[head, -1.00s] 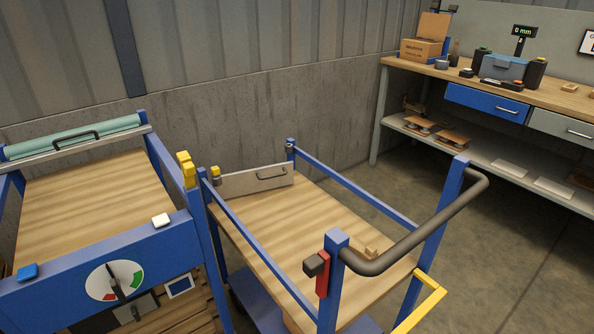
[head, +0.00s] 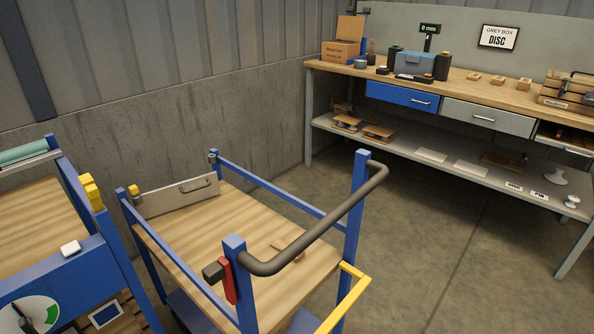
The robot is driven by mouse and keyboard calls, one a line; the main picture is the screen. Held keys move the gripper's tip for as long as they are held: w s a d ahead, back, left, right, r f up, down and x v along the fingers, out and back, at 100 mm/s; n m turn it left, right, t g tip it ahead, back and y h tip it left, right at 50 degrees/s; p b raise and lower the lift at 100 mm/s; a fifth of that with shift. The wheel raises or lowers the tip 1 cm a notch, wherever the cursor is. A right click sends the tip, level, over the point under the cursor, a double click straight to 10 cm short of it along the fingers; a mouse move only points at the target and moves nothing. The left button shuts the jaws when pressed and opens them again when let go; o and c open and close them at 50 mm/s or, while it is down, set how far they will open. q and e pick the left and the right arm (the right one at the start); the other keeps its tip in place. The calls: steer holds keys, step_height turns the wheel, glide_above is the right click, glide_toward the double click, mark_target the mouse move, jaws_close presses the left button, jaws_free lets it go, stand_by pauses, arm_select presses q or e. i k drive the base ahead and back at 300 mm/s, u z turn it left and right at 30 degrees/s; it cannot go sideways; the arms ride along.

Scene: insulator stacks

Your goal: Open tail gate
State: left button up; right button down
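The cart (head: 233,236) has a wooden deck, blue posts and side rails, and a dark curved push handle (head: 325,225) at its near end. A grey panel with a dark handle, which looks like the tail gate (head: 178,197), stands upright across the cart's far end between two posts. A small yellow piece (head: 134,191) sits at its left post. A red lever with a dark knob (head: 228,279) is on the near post. Neither of my grippers shows in the head view.
A blue-framed station with a wooden top (head: 40,222), yellow blocks (head: 92,192) and a dial (head: 30,314) stands close to the cart's left. A workbench (head: 470,93) with drawers and a lower shelf lines the back right. A concrete wall is behind. The floor (head: 420,240) right of the cart is clear.

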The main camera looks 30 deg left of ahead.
mark_target(157, 202)
steer(key=z, duration=0.65)
steer(key=i, duration=3.15)
steer(key=u, duration=2.9)
steer(key=i, duration=3.4)
steer(key=u, duration=0.75)
steer(key=i, duration=0.45)
steer(key=u, duration=2.25)
